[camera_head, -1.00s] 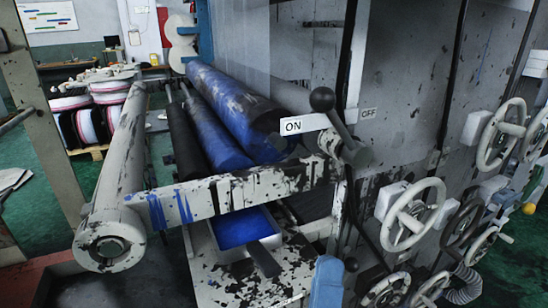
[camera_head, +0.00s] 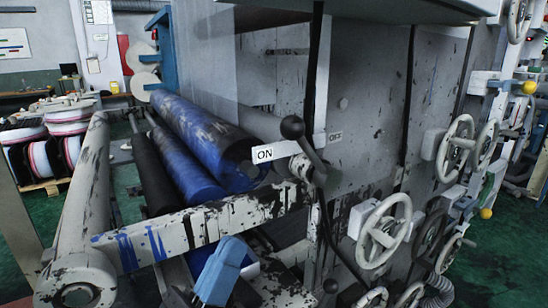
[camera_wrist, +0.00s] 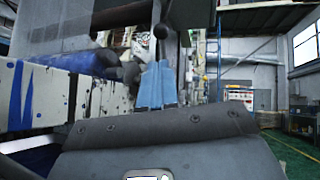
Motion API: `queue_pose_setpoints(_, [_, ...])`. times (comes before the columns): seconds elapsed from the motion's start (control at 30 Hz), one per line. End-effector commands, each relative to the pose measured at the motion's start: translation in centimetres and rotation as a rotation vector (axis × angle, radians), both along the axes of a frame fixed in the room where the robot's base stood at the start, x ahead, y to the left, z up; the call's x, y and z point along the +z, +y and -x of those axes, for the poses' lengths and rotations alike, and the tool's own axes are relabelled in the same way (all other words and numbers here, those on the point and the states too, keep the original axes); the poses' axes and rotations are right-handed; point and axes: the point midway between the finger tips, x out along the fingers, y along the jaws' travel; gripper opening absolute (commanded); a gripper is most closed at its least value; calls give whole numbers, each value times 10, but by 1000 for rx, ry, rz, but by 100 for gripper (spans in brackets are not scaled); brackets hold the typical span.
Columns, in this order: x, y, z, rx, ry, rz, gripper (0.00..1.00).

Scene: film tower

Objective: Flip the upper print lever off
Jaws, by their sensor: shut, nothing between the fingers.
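The upper print lever (camera_head: 305,146) is a grey arm with a black ball knob (camera_head: 292,127), in the head view. It leans up and left, its knob close above the ON label (camera_head: 264,154); the OFF label (camera_head: 335,136) is right of it. My gripper (camera_head: 234,243) has blue fingers and is shut and empty. It is below and left of the lever, apart from it in the picture, in front of the blue-stained beam. The fingers also show in the wrist view (camera_wrist: 157,68), pointing up.
A second black ball knob (camera_head: 330,286) shows low, right of my gripper. A white beam (camera_head: 205,224) crosses before the blue roller (camera_head: 200,135). Handwheels (camera_head: 383,232) stick out at right. Green floor (camera_head: 515,250) is open at far right.

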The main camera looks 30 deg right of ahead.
Motion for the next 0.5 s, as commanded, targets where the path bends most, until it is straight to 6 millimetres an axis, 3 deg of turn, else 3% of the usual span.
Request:
queue_pose_setpoints(0.23, [12, -10, -4, -3, 1, 1, 0])
queue_pose_setpoints(0.5, [49, -44, -18, -3, 0, 1, 0])
